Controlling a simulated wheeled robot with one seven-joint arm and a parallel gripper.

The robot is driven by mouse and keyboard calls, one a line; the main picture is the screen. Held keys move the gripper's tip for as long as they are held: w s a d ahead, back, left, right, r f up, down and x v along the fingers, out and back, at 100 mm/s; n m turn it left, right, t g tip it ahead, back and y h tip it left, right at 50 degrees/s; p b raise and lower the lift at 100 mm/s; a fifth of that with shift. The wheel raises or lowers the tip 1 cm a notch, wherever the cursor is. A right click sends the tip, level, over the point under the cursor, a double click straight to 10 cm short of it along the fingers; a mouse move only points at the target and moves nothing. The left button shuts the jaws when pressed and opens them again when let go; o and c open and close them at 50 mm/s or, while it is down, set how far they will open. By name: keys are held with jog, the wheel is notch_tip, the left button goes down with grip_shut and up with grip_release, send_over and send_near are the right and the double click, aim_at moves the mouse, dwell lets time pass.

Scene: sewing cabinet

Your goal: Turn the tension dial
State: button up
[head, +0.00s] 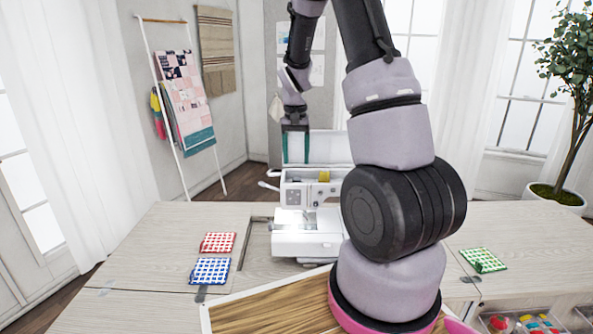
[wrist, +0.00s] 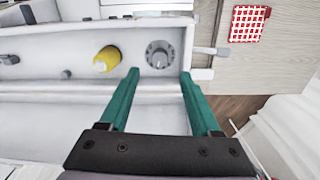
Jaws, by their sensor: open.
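The white sewing machine (head: 320,242) sits in the cabinet top with its lid raised. A round grey dial (wrist: 159,54) with a raised grip lies in its top recess, just beyond my fingertips in the wrist view. My gripper (wrist: 159,73) is open and empty, with one green finger on each side of the dial's line. I cannot tell whether the fingers touch anything. In the head view my gripper (head: 296,160) points down over the machine's top, in front of the raised lid. The dial is too small to make out there.
A yellow thread spool (wrist: 107,58) stands left of the dial. A grey lever (wrist: 205,51) juts out at right. Red (head: 219,242) and blue (head: 210,270) checked cloths lie left of the machine, a green one (head: 483,260) at right. The left tabletop is otherwise mostly clear.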

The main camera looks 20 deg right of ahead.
jog(key=shift+r, duration=2)
